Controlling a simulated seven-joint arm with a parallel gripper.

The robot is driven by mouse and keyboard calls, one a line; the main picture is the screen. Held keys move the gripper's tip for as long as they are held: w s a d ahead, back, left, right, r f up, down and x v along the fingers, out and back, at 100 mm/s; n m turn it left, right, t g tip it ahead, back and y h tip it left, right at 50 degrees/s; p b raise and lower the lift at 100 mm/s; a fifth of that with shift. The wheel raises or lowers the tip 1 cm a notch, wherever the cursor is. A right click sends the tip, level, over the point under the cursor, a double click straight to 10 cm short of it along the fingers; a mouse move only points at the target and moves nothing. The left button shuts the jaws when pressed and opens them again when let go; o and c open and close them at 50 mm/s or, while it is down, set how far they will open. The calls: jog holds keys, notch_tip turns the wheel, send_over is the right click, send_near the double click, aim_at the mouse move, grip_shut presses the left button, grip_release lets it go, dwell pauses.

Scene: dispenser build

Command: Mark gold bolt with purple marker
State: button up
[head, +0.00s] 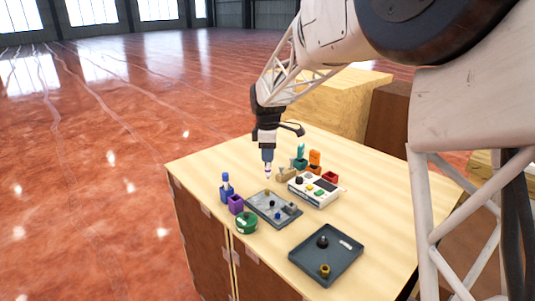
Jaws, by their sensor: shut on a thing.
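My gripper (268,146) is above the table, pointing down, shut on a slim marker (268,168). The marker is upright, with a pale lower part and a small dark purplish tip above the far part of the grey plate (254,213). A small gold piece (267,193) is on that plate, close below the tip; the tip looks apart from it. A larger gold bolt-like piece (325,270) stands in the dark tray (300,256) at the front right. I cannot tell which is the gold bolt. A purple holder (236,204) at the plate's left looks empty.
A blue holder with a blue marker (226,184) and a green round object (246,223) stand left of the plate. A white box with buttons (315,190) is at right. Behind it are teal (300,155), orange (315,160) and red (330,177) items. The table's right side is clear.

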aim_at(268, 177)
jog(key=shift+f, duration=0.2)
jog(key=shift+f, duration=1.5)
jog(key=shift+f, duration=0.75)
dwell(0.5)
jog(key=shift+s+a+f, duration=0.25)
jog(key=shift+s+a, duration=0.2)
jog(key=shift+s, duration=0.05)
dwell(1.7)
jog(key=shift+s+a+r, duration=0.25)
jog(key=shift+s+a, duration=0.1)
jog(key=shift+a, duration=0.1)
dwell(0.9)
jog(key=shift+f, duration=0.75)
dwell(0.8)
